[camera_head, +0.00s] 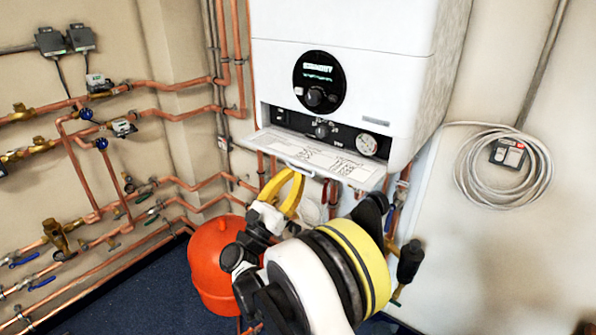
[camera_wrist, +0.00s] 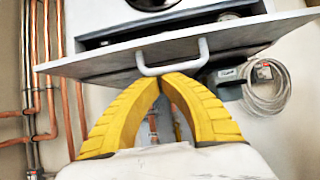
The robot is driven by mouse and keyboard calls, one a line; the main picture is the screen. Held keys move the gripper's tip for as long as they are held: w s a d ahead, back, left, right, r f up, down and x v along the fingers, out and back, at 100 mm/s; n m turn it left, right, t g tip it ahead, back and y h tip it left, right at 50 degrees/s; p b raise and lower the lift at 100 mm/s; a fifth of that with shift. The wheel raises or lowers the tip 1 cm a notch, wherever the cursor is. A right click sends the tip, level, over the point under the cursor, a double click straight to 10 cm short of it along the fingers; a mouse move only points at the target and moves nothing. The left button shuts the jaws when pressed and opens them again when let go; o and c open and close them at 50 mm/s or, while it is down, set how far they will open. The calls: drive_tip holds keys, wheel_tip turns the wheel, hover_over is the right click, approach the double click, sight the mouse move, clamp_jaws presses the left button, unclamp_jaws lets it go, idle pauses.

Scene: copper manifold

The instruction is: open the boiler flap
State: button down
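The boiler flap (camera_head: 314,156) is a pale panel under the white boiler (camera_head: 345,60). It is swung out and down, sloping toward me, with printed tables on its upper face and the control panel uncovered behind it. In the wrist view the flap (camera_wrist: 105,62) crosses above my fingers, and its white U-shaped handle (camera_wrist: 173,71) hangs from the front edge. My gripper (camera_wrist: 160,78) has two curved yellow fingers with their tips together at the handle's bar. In the head view my gripper (camera_head: 294,174) is just below the flap's front edge. I see no handle bar clasped between the fingers.
Copper pipes (camera_head: 160,87) with valves run along the left wall. A red round tank (camera_head: 212,262) stands on the floor behind my arm. A coiled grey cable (camera_head: 462,170) hangs on the right wall. The wall area below the cable is clear.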

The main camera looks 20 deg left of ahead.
drive_tip(key=shift+s+a+r+g, duration=0.1)
drive_tip(key=shift+s+r+g, duration=0.35)
drive_tip(key=shift+r, duration=0.15)
